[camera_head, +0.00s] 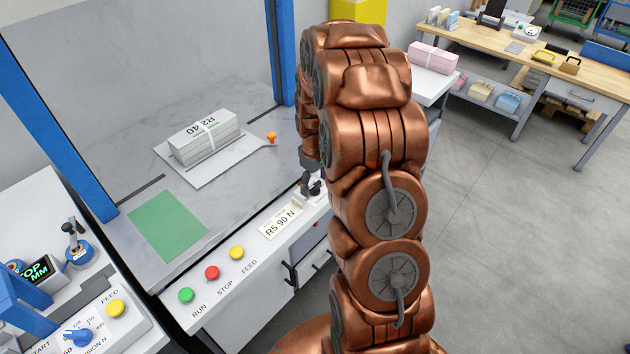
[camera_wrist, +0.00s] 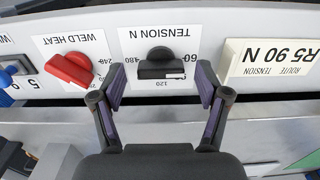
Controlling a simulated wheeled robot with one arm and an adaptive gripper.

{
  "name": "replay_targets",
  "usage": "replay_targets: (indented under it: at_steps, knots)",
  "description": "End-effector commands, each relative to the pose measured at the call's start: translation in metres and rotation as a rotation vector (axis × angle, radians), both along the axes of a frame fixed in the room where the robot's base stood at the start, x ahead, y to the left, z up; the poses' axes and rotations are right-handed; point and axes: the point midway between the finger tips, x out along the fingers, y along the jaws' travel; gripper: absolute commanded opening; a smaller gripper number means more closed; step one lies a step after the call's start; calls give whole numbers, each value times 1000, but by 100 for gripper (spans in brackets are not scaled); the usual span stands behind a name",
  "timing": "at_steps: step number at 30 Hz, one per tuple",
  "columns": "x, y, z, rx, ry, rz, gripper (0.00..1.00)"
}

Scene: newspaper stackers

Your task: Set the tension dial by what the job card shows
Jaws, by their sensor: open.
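The black tension dial (camera_wrist: 160,66) is on the panel under an upside-down TENSION N label in the wrist view. Its bar lies level, and numbers stand around it, 60 to its right and 120 below. Where its pointer aims is hard to tell. My gripper (camera_wrist: 160,88) is open, its fingertips on either side just below the dial, holding nothing. The job card (camera_wrist: 272,62), upside down to the right, reads R5 90 N, route and tension. In the head view the card (camera_head: 280,223) lies near my gripper (camera_head: 312,186); my arm hides much around the dial.
A red weld heat knob (camera_wrist: 73,68) sits left of the dial. Run, stop and feed buttons (camera_head: 211,272) line the front panel. A bundle marked R2 40 (camera_head: 205,138) lies on a plate behind. A blue knob (camera_head: 79,337) is on another machine. The floor at right is open.

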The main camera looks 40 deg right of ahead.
Motion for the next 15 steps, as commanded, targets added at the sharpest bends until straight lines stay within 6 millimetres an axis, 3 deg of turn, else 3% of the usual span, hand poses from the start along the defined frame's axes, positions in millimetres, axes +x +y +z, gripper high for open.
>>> replay_targets:
  at_steps: [9, 15]
  knots:
    - [-1, 0, -5, 1, 2, 0, 75]
    - [-1, 0, -5, 1, 2, 0, 55]
